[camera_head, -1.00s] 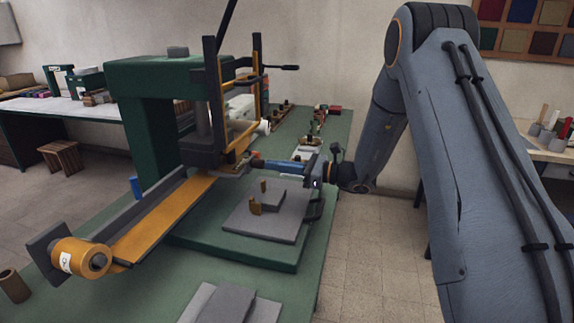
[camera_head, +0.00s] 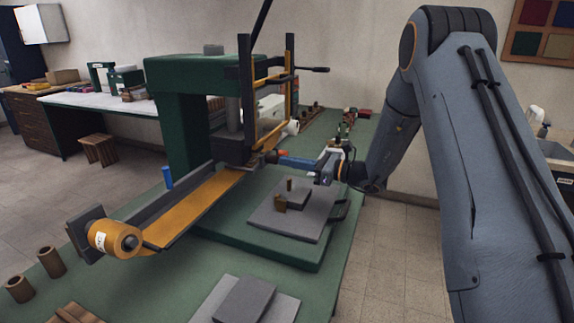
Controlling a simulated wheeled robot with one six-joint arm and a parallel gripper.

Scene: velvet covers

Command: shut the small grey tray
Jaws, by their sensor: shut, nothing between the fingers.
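A flat light grey plate (camera_head: 286,224), which looks like the small grey tray, lies on the green base of the press-like machine. A smaller grey block with brownish-gold pieces sits on it. A dark handle-like loop (camera_head: 341,210) shows at its right edge. My gripper (camera_head: 320,173) hangs above and behind the right part of the plate, apart from it in the picture. It is shut and empty. A blue bar (camera_head: 298,162) lies in line with it on the left. I cannot tell whether they touch.
The green machine (camera_head: 180,105) rises left of the plate, with an orange ribbon and roll (camera_head: 115,238) at its front. Small parts line the table behind. Floor is clear on the right.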

